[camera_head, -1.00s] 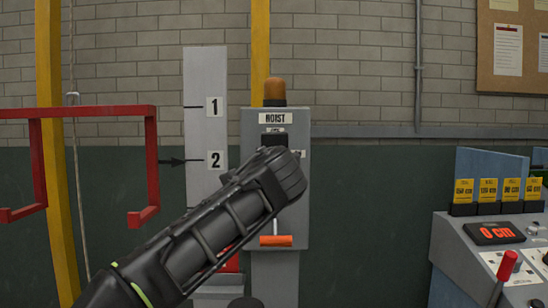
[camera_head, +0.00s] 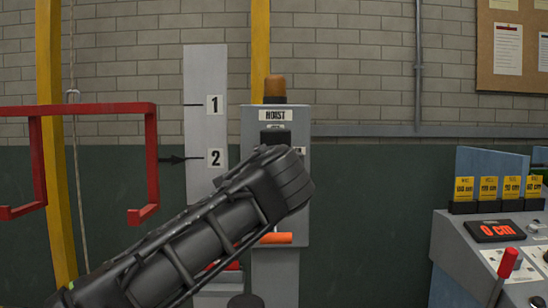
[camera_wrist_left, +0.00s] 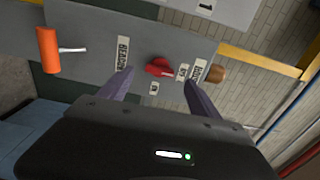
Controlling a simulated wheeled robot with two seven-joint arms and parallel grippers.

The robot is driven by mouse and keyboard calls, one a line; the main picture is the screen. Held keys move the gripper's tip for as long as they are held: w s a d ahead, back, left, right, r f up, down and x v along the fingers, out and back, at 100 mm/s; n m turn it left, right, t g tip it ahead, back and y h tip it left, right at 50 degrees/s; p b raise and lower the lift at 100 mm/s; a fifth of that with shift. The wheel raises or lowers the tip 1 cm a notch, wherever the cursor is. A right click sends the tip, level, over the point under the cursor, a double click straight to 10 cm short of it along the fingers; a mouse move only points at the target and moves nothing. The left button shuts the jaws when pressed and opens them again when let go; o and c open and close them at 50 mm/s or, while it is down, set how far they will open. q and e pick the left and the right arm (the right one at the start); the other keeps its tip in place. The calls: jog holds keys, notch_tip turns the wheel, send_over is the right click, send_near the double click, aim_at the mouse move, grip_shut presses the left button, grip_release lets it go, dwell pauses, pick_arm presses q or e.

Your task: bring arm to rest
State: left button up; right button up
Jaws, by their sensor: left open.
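My left arm comes in from the lower left in the head view and covers part of the grey hoist box (camera_head: 292,220). Its fingers are hidden there behind the wrist. In the left wrist view my left gripper (camera_wrist_left: 156,82) is open, its two fingers apart in front of the box. A red knob (camera_wrist_left: 160,67) shows between and beyond the fingertips; I cannot tell whether they touch it. The orange lever handle (camera_wrist_left: 48,50) is off to the left in that view. In the head view it shows below my wrist (camera_head: 276,238). My right gripper is not in view.
A red frame (camera_head: 90,111) hangs at the left, its arrow at mark 2 on the grey scale board (camera_head: 205,80). An amber beacon (camera_head: 275,88) tops the box. A console (camera_head: 480,260) with a red lever (camera_head: 507,263) and a "0 cm" display (camera_head: 495,231) stands right.

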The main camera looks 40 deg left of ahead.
pick_arm(q)
jog(key=shift+v, duration=0.95)
